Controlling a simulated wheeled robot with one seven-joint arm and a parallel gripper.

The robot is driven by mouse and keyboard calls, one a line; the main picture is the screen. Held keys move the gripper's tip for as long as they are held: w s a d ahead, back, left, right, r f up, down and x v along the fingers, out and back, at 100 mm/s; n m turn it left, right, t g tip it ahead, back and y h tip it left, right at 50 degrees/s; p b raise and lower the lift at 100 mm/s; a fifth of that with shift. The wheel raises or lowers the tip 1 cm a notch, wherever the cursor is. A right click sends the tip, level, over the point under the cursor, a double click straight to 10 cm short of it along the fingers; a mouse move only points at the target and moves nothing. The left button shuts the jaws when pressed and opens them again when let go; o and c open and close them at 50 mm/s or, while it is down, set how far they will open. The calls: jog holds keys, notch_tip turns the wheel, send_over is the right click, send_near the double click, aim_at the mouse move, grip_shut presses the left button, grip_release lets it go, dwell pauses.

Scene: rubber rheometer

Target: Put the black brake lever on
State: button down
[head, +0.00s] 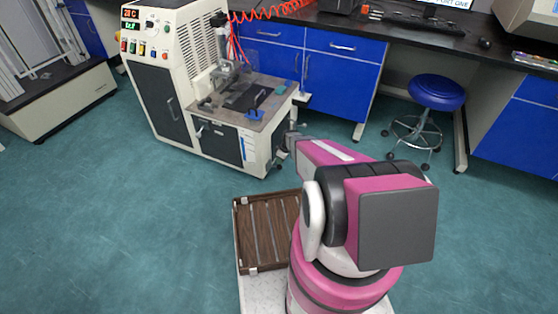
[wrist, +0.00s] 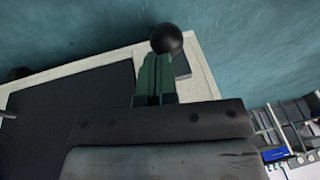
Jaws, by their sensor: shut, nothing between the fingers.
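A round, smooth black piece (wrist: 166,39) sits just beyond my fingertips in the wrist view, at the edge of the machine's white frame. I cannot tell whether it is the brake lever or a part next to it. My gripper (wrist: 154,68) has its greenish fingers together and empty, overlapping the lower side of this black piece in the picture; touching or apart is unclear. In the head view my gripper (head: 282,143) is at the right front corner of the white rheometer (head: 195,50), low beside its cabinet. No brake lever can be made out there.
The rheometer's dark front panel (wrist: 75,100) and pale frame lie close to my fingers. A brown slatted tray (head: 243,235) is near my base. A blue stool (head: 436,92) stands right. Open floor lies between.

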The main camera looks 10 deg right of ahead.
jog(key=shift+s+d+f+t+y, duration=0.25)
jog(key=shift+f+t+y, duration=0.2)
jog(key=shift+f+y, duration=0.3)
jog(key=shift+s+d+f+t+y, duration=0.2)
jog(key=shift+d+f+t+y, duration=0.3)
jog(key=shift+f, duration=0.45)
jog(key=shift+s+d+f+t+y, duration=0.2)
jog(key=shift+f+t+y, duration=0.25)
jog(key=shift+f+y, duration=0.35)
jog(key=shift+f, duration=0.2)
jog(key=shift+r, duration=0.1)
